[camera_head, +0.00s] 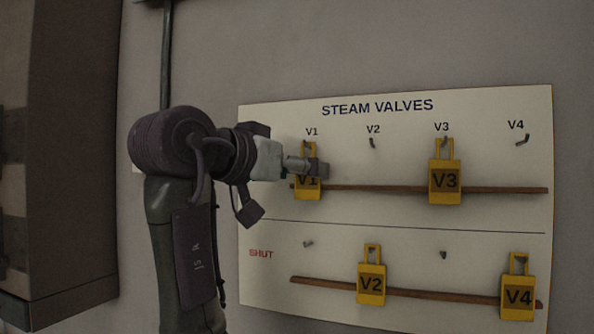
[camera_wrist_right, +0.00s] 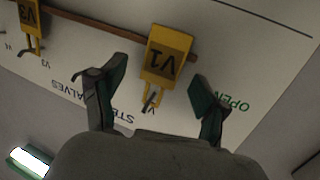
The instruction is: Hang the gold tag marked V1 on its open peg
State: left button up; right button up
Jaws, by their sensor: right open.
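The gold tag marked V1 (camera_head: 307,191) hangs on the upper row of the STEAM VALVES board, below the V1 label. In the right wrist view the V1 tag (camera_wrist_right: 167,52) appears upside down, its loop around a short peg (camera_wrist_right: 149,100). My right gripper (camera_wrist_right: 155,78) is open, its two fingers apart on either side of the tag's loop end, with no clear contact. In the head view my right gripper (camera_head: 321,170) covers part of the tag. My left gripper is not in view.
Tag V3 (camera_head: 445,190) hangs on the upper row; tags V2 (camera_head: 371,290) and V4 (camera_head: 518,303) hang on the SHUT row. Upper pegs V2 (camera_head: 373,143) and V4 (camera_head: 522,140) are bare. A brown rail (camera_head: 400,189) runs behind the upper tags. A dark cabinet stands at left.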

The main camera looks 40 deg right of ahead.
jog(key=v, duration=1.2)
